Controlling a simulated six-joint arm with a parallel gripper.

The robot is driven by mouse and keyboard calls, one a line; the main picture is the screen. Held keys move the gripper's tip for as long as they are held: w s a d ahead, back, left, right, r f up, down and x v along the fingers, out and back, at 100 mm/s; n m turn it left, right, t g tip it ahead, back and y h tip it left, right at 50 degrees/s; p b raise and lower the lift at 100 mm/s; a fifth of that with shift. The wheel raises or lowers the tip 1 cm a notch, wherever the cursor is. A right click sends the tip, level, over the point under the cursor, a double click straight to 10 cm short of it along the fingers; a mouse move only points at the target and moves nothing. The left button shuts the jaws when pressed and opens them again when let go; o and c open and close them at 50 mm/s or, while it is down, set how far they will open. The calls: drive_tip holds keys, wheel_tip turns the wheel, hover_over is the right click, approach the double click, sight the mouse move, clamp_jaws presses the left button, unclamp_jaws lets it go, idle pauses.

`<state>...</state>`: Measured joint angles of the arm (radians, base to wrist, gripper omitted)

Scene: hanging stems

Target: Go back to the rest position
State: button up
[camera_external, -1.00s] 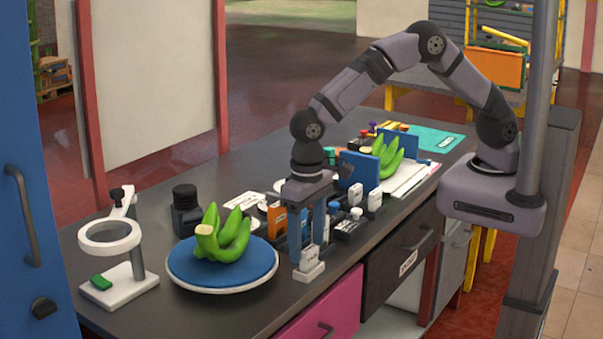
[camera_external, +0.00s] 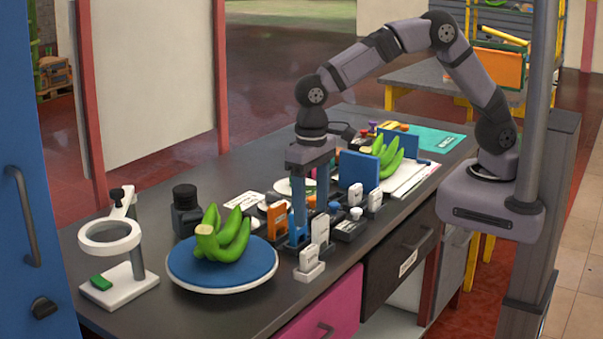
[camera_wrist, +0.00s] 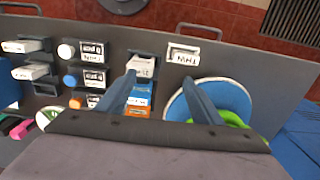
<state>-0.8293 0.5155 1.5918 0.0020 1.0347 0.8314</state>
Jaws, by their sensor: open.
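My gripper (camera_external: 309,222) is open and empty, pointing down over the small labelled devices on the dark bench. In the wrist view its two blue fingers (camera_wrist: 158,80) are spread apart with nothing between them. Below them are a white labelled block (camera_wrist: 142,66) in a dark holder and an orange-and-blue block (camera_wrist: 139,102). In the external view the orange block (camera_external: 276,221) stands just left of the fingers. My arm arches from its mount at the right. No marker of a rest position shows.
A blue round plate (camera_external: 190,268) with a green banana bunch (camera_external: 226,238) lies left of my gripper. A blue upright panel (camera_external: 359,168) and another bunch (camera_external: 389,160) stand to the right. A white ring stand (camera_external: 124,282) is at far left. A white block (camera_external: 309,260) stands near the front edge.

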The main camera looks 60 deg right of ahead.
drive_tip(key=w+d, duration=0.1)
drive_tip(key=d, duration=1.8)
drive_tip(key=s+d+f, duration=0.2)
drive_tip(key=s+d, duration=0.7)
drive_tip(key=d, duration=0.5)
drive_tip(key=shift+s+d+f, duration=0.15)
drive_tip(key=shift+s+d, duration=0.2)
drive_tip(key=shift+d, duration=0.05)
